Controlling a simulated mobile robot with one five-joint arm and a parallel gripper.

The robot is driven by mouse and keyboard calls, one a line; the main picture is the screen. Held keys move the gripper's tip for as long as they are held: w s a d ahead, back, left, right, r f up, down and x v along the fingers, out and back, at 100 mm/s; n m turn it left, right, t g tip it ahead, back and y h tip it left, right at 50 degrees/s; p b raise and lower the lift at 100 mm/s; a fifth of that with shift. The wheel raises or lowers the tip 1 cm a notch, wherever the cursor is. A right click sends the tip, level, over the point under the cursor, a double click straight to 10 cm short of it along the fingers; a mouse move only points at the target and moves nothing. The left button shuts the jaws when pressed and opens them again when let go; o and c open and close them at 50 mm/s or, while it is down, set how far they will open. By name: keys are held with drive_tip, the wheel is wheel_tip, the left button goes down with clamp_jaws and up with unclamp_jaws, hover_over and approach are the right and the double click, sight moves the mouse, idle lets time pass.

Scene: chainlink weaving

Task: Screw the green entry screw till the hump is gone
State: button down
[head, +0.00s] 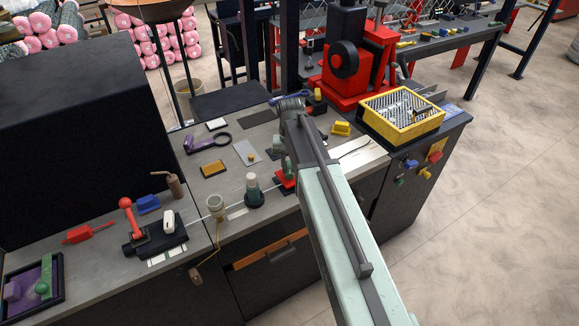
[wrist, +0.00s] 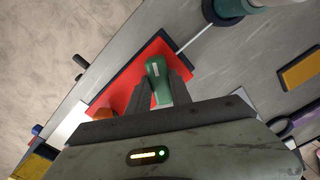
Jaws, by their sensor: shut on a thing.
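The green entry screw (wrist: 158,78) stands between my gripper's fingers in the wrist view, with a pale mark on its end. My gripper (wrist: 163,90) is shut on it, one dark finger on each side. Under it lies a flat red plate (wrist: 125,82), which also shows as a red base (head: 284,181) beside my arm in the head view. My arm and gripper hide much of that spot in the head view. I cannot make out a hump in either view.
A green-and-white knob on a dark round base (head: 254,192) stands left of the red base. A yellow tray (head: 399,121) and a red machine (head: 352,62) stand behind to the right. An orange block (head: 213,168) and a purple ring-ended tool (head: 200,145) lie on the bench.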

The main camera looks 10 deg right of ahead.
sight(290, 166)
drive_tip(key=n, duration=0.3)
drive_tip(key=c, duration=1.2)
unclamp_jaws()
drive_tip(key=shift+o, duration=0.2)
wheel_tip(290, 166, up, 8)
drive_tip(key=p, duration=0.8)
drive_tip(key=shift+f, duration=0.1)
